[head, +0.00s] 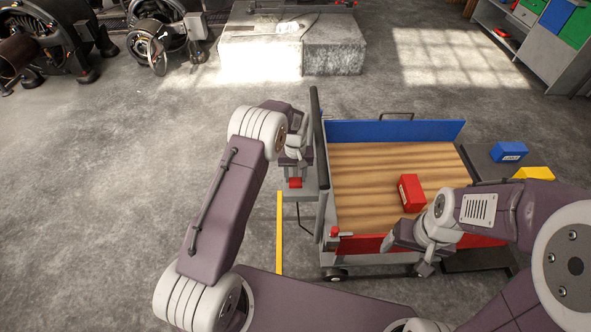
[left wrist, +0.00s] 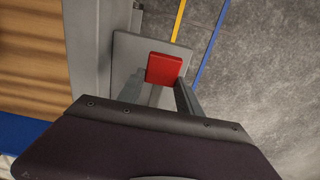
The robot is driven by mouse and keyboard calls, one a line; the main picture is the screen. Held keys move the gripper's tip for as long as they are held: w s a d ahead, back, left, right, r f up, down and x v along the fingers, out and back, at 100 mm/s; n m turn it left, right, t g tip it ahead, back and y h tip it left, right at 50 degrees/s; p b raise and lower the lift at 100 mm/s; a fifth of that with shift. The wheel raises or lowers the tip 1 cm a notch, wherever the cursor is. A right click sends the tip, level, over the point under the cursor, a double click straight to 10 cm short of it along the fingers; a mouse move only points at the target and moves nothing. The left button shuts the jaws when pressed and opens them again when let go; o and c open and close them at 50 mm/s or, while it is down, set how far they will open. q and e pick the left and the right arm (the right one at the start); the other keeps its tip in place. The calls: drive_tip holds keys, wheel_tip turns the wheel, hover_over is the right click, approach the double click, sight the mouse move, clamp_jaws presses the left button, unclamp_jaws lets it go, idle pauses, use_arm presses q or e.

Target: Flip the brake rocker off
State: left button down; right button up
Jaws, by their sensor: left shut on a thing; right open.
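The brake rocker is a small red block (head: 295,183) on a grey plate (head: 311,182) at the left side of a cart; it also shows in the left wrist view (left wrist: 164,68). My left gripper (head: 295,174) is over the plate, shut on the red rocker, with a finger on either side of it. The fingers partly hide its sides, and I cannot tell which way it is tilted. My right gripper (head: 411,252) is open and empty above the cart's front edge, at the right.
The wooden cart bed (head: 375,165) has a blue back wall (head: 395,131) and carries a red box (head: 411,193). A red knob (head: 335,232) sits at its front left corner. Blue (head: 508,152) and yellow (head: 534,173) boxes lie to the right.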

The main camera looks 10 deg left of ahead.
use_arm(q)
drive_tip(key=c, duration=1)
unclamp_jaws()
drive_tip(key=shift+o, duration=1)
wheel_tip(320, 180, up, 9)
